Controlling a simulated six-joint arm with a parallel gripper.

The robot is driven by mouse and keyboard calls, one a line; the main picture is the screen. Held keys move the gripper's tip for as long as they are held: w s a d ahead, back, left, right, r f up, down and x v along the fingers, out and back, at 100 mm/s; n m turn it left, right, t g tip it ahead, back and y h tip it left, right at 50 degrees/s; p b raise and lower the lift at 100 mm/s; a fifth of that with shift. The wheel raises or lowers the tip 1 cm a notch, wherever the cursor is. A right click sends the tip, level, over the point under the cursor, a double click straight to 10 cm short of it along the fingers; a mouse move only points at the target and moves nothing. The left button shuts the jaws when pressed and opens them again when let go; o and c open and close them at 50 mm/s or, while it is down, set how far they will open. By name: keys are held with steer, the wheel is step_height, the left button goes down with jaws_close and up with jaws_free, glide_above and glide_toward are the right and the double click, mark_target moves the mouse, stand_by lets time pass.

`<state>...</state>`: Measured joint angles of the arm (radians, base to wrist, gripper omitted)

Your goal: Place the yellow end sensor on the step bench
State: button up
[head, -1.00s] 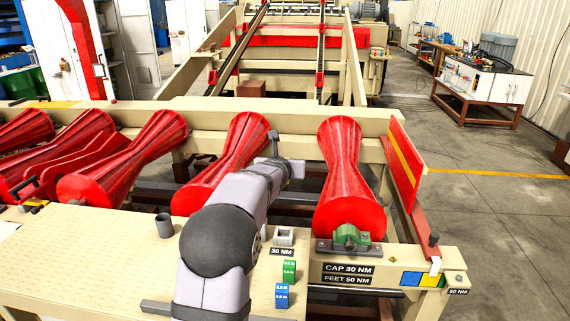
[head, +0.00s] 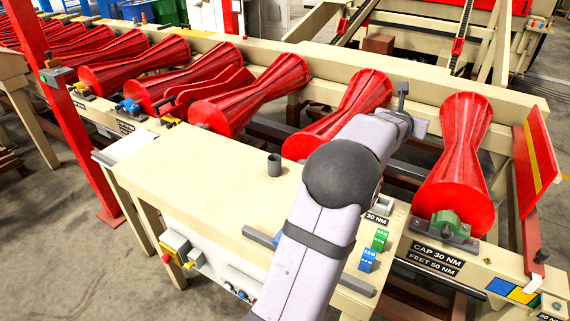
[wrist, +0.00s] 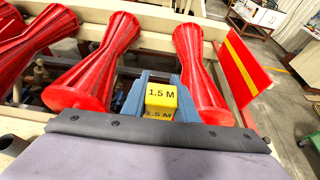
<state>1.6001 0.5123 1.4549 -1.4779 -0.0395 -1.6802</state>
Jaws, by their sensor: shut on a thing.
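The yellow end sensor (wrist: 161,97), a small block marked 1.5 M, is between the two blue-grey fingers of my gripper (wrist: 161,88) in the wrist view. My gripper is shut on it, in front of the red rollers. In the head view my grey arm reaches past the right end of the bench toward the rollers, and the sensor is hidden there. The cream step bench (head: 205,172) stands left of my arm. A green block (head: 380,240) and a blue block (head: 367,260) with labels stand at its right end.
A dark cup (head: 274,165) stands on the bench, with wide bare top around it. A grey bar (head: 259,237) lies along the bench's front edge. Red waisted rollers (head: 452,150) line the frame behind. A red post (head: 75,110) stands at the left.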

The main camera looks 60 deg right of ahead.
steer(key=w+a+f+n+t+y+b, duration=0.1)
steer(key=w+a+f+n+t+b, duration=0.2)
steer(key=w+f, duration=0.5)
steer(key=w+a+f+n+t+y+b, duration=0.15)
steer(key=w+f+b, duration=0.4)
steer(key=w, duration=0.65)
steer(key=w+a+f+n+t+b, duration=0.35)
steer(key=w+f, duration=0.25)
steer(key=w, duration=0.5)
steer(key=w+a+r+n+t+y, duration=0.1)
steer(key=w+a+n+t+y, duration=0.3)
steer(key=a, duration=0.5)
steer(key=w+a+r+n+t+y, duration=0.1)
steer(key=w+a+n+y, duration=0.5)
steer(key=a+y, duration=0.15)
steer(key=shift+h, duration=0.3)
steer(key=shift+s+a+f+p, duration=0.15)
steer(key=shift+f+p, duration=0.5)
steer(key=shift+f, duration=1.8)
steer(key=shift+a+f+p, duration=0.15)
steer(key=shift+f+p, duration=0.5)
steer(key=shift+f, duration=2.1)
steer(key=shift+f+b, duration=0.25)
steer(key=shift+b, duration=0.15)
steer(key=o, duration=1.1)
